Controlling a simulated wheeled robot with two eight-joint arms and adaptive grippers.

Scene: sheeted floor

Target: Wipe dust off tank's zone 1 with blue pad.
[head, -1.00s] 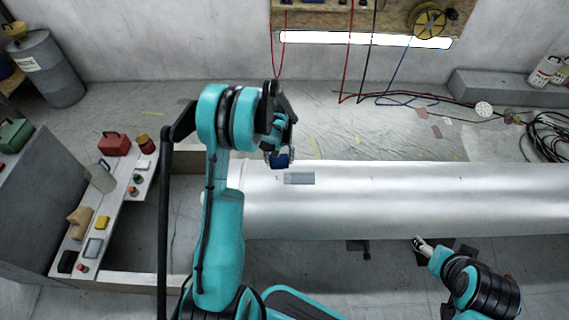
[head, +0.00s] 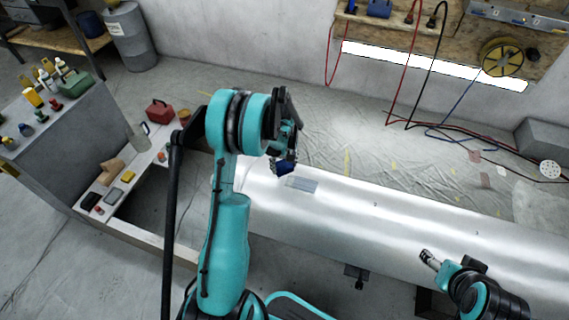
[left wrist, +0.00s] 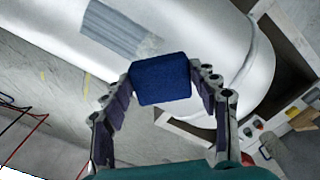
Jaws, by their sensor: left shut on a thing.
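The tank (head: 400,222) is a long silver cylinder lying across the floor. A grey rectangular dust patch (head: 302,184) lies on top near its left end, and it also shows with streaks in the left wrist view (left wrist: 115,28). My left gripper (head: 287,156) is shut on the blue pad (left wrist: 161,80), gripping it by two sides. In the head view the pad (head: 284,169) is at the tank's left end, just left of the patch. I cannot tell whether it touches the tank. My right gripper (head: 430,259) is by the tank's near side, its jaw state unclear.
A low bench (head: 128,180) at the left holds a red box (head: 159,111), a yellow block (head: 128,176) and other small items. Hoses and a yellow reel (head: 502,57) hang at the back wall.

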